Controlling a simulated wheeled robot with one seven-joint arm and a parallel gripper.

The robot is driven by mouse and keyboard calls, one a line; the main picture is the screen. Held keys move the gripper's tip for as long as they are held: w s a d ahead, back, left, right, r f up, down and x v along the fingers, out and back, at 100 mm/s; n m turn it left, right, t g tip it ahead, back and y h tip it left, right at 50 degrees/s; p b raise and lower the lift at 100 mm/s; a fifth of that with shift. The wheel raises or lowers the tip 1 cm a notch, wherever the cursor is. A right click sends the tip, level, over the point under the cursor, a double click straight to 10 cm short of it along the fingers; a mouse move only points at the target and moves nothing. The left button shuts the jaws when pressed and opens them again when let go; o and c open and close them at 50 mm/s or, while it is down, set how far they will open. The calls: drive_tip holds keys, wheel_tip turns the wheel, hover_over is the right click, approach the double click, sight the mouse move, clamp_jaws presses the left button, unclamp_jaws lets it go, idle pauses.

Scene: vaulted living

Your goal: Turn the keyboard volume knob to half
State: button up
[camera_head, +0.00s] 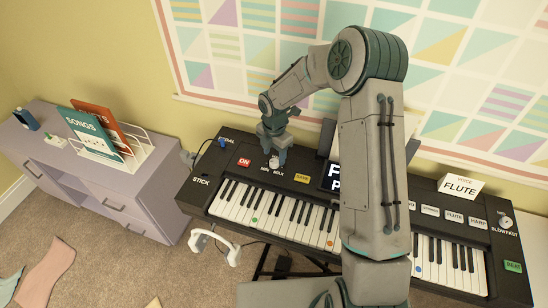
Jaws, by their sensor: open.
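The keyboard (292,212) is a long black instrument on a stand, running from centre left to the right edge. The volume knob (274,162) is a small pale round knob on its top panel, above the MIN and MAX labels. My gripper (273,156) points down right at the knob, with its open fingers around or just above it. I cannot tell whether the fingers touch the knob. The gripper partly hides the knob, so its pointer angle does not show. My arm hides the middle of the keyboard and part of its dark screen (331,178).
A red ON button (244,162) and a yellow button (302,178) flank the knob. Another knob (505,222) sits by SLOW/FAST at right. A FLUTE card (459,188) stands behind the keys. Headphones (215,243) hang at front left. A purple cabinet (130,190) stands left.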

sight(274, 161)
drive_tip(key=shift+f, duration=1.6)
drive_tip(key=c, duration=1)
